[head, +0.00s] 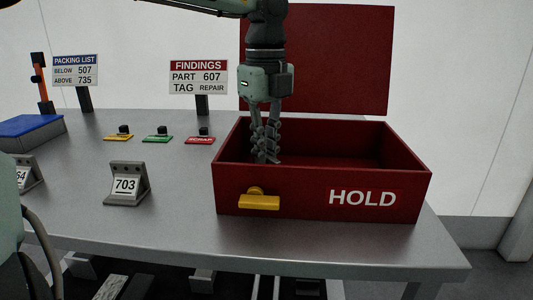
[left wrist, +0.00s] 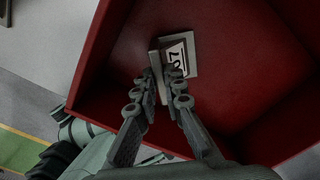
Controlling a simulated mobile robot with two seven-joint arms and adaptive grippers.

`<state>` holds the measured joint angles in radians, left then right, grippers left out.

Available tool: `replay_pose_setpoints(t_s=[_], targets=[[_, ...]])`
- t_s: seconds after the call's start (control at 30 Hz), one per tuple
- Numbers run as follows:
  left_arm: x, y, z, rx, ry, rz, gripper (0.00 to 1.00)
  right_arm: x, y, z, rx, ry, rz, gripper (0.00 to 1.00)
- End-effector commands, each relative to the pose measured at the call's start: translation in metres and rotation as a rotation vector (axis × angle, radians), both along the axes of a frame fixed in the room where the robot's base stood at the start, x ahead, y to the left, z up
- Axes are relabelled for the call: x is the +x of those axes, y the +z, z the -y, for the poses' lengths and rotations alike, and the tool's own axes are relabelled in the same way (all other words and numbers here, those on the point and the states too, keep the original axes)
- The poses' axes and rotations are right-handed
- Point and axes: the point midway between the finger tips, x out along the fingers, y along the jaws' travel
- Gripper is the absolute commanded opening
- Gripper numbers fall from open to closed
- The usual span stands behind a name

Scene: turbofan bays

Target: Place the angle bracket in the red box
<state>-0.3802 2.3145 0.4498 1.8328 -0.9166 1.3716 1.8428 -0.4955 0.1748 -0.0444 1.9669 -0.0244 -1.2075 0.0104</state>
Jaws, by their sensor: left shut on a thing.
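The red box (head: 310,199), marked HOLD, stands open on the right of the table, its lid raised behind it. My left gripper (head: 265,155) reaches down into the left part of the box. In the left wrist view the gripper (left wrist: 165,85) is shut on an angle bracket (left wrist: 192,66). The bracket is grey with a white number plate, partly hidden by the fingers and not fully readable. Red box walls (left wrist: 95,62) surround it there. I cannot tell whether the bracket touches the box floor. My right gripper is not in view.
Another bracket (head: 127,184), marked 703, stands on the table left of the box; one more is partly cut off at the left edge. A FINDINGS sign (head: 198,77) reads part 607, tag REPAIR. A PACKING LIST sign (head: 76,70) and a blue box (head: 28,126) are further left.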

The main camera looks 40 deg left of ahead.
Motion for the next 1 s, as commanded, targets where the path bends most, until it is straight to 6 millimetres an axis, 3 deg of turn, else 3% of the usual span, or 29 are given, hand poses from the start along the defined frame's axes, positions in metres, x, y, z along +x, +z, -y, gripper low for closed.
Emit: replay_pose_setpoints(t_s=[0.4,0.43,0.6,1.0], targets=[[0.0000,-0.0097,0.0003,0.000,0.000,0.001,0.00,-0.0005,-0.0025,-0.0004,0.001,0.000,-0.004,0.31],[-0.0002,-0.0098,0.0003,0.000,0.000,0.001,0.11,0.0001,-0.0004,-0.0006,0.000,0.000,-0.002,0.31],[-0.0002,-0.0092,0.0003,0.000,0.000,0.000,0.30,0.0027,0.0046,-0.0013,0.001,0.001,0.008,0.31],[0.0004,-0.0023,0.0001,0.001,0.000,0.002,0.30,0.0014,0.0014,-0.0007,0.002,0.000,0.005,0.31]])
